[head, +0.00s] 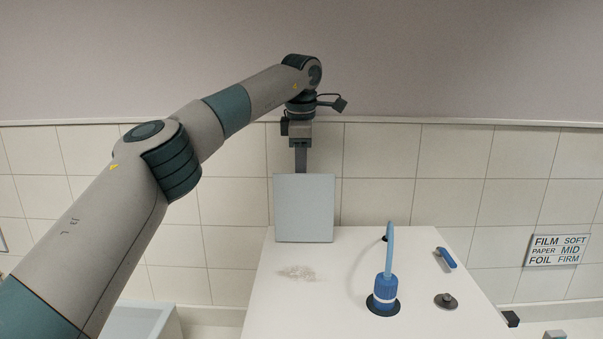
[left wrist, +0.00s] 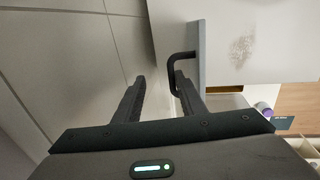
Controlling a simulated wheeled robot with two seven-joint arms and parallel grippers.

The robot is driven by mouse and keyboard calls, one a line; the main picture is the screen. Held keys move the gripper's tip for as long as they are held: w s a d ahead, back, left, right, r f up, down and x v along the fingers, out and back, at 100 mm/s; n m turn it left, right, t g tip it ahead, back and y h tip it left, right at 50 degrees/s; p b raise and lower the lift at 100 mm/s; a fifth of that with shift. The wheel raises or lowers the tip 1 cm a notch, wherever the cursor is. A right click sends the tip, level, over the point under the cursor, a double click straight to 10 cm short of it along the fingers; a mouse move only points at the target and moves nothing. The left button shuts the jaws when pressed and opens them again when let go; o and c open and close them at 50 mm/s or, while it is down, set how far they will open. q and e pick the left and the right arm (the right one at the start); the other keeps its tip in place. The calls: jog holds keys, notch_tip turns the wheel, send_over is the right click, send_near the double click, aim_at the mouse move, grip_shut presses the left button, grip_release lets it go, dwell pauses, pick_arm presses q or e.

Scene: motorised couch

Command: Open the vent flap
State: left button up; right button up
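The vent flap (head: 304,208) is a light grey square panel standing upright at the back edge of a white top. In the left wrist view the flap (left wrist: 201,55) is seen nearly edge-on, with a black bracket handle (left wrist: 181,57) on its back side. My left gripper (head: 301,162) points down behind the flap's upper edge, its fingertips hidden there in the head view. In the left wrist view my left gripper (left wrist: 160,84) is open, with the handle's bar close to the right fingertip; I cannot tell whether they touch. My right gripper is not in view.
On the white top (head: 335,305) are a blue hose connector (head: 384,288), a blue lever (head: 446,257), a black knob (head: 446,300) and a grey speckled patch (head: 297,273). A tiled wall (head: 382,170) stands close behind. A lettered sign (head: 558,249) is at the right.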

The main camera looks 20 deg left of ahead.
pick_arm(q)
jog(key=shift+r, duration=0.45)
notch_tip(320, 180, up, 11)
jog(key=s, duration=0.2)
jog(key=shift+s+d, duration=0.15)
jog(key=shift+d, duration=0.15)
jog(key=shift+f, duration=0.1)
dwell(0.4)
